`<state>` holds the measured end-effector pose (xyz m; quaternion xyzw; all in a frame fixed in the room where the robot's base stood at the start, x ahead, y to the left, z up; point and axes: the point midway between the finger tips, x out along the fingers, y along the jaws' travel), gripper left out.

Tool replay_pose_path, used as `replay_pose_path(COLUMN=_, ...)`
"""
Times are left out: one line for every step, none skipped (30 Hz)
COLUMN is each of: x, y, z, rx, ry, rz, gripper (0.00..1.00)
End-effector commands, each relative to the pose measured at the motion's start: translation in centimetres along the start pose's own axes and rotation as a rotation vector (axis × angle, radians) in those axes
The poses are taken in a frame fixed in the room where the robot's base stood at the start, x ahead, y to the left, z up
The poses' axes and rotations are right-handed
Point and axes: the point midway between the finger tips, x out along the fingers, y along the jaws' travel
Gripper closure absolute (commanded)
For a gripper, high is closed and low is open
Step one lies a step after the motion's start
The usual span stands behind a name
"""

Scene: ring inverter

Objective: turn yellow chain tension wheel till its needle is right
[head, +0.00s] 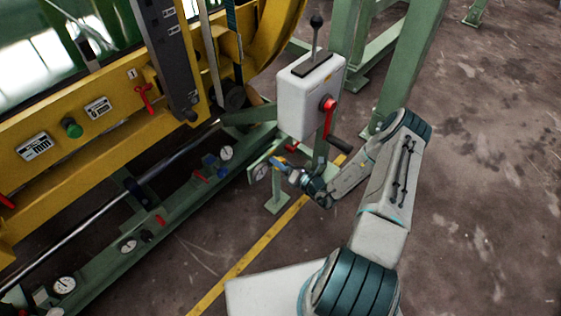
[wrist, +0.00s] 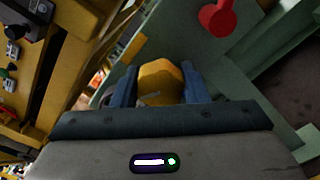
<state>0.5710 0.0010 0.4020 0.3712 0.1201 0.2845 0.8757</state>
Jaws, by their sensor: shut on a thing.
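The yellow wheel (wrist: 161,82) sits between the two blue fingers of my gripper (wrist: 158,88) in the wrist view, and the gripper is shut on it. In the head view my gripper (head: 279,164) reaches in at the right end of the green rail, below the light grey box. The wheel is too small there to make out clearly. No gauge face shows in the wrist view.
A light grey box (head: 302,103) with a red handle (head: 328,106) and a black lever stands just above my gripper. A red knob (wrist: 216,17) is near in the wrist view. Several gauges line the green rail (head: 100,262).

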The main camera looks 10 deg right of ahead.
Motion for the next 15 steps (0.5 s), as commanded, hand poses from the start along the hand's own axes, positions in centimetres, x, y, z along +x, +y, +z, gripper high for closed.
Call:
replay_pose_path(x=-0.05, y=-0.01, z=-0.01, rx=-0.011, ry=0.001, rz=-0.002, gripper=0.82)
replay_pose_path(x=-0.05, y=-0.03, z=-0.04, rx=-0.015, ry=0.001, rz=-0.002, gripper=0.82)
replay_pose_path(x=-0.05, y=-0.05, z=-0.06, rx=-0.018, ry=0.001, rz=-0.002, gripper=0.82)
replay_pose_path(x=-0.05, y=-0.06, z=-0.07, rx=-0.018, ry=0.002, rz=-0.002, gripper=0.82)
replay_pose_path(x=-0.05, y=-0.06, z=-0.08, rx=-0.018, ry=0.002, rz=-0.002, gripper=0.82)
replay_pose_path(x=-0.06, y=-0.07, z=-0.08, rx=-0.017, ry=0.002, rz=-0.002, gripper=0.82)
replay_pose_path(x=-0.06, y=-0.07, z=-0.08, rx=-0.017, ry=0.002, rz=-0.002, gripper=0.82)
replay_pose_path(x=-0.06, y=-0.07, z=-0.09, rx=-0.017, ry=0.002, rz=-0.002, gripper=0.82)
replay_pose_path(x=-0.06, y=-0.07, z=-0.09, rx=-0.017, ry=0.002, rz=-0.002, gripper=0.82)
replay_pose_path(x=-0.06, y=-0.07, z=-0.09, rx=-0.017, ry=0.002, rz=-0.002, gripper=0.57)
replay_pose_path(x=-0.06, y=-0.07, z=-0.10, rx=-0.017, ry=0.002, rz=-0.002, gripper=0.48)
replay_pose_path(x=-0.06, y=-0.07, z=-0.09, rx=-0.016, ry=0.002, rz=-0.002, gripper=0.38)
replay_pose_path(x=-0.05, y=-0.06, z=-0.09, rx=-0.016, ry=0.002, rz=-0.001, gripper=0.38)
replay_pose_path(x=-0.05, y=-0.06, z=-0.08, rx=-0.016, ry=0.002, rz=-0.001, gripper=0.38)
replay_pose_path(x=-0.05, y=-0.06, z=-0.08, rx=-0.016, ry=0.002, rz=-0.001, gripper=0.38)
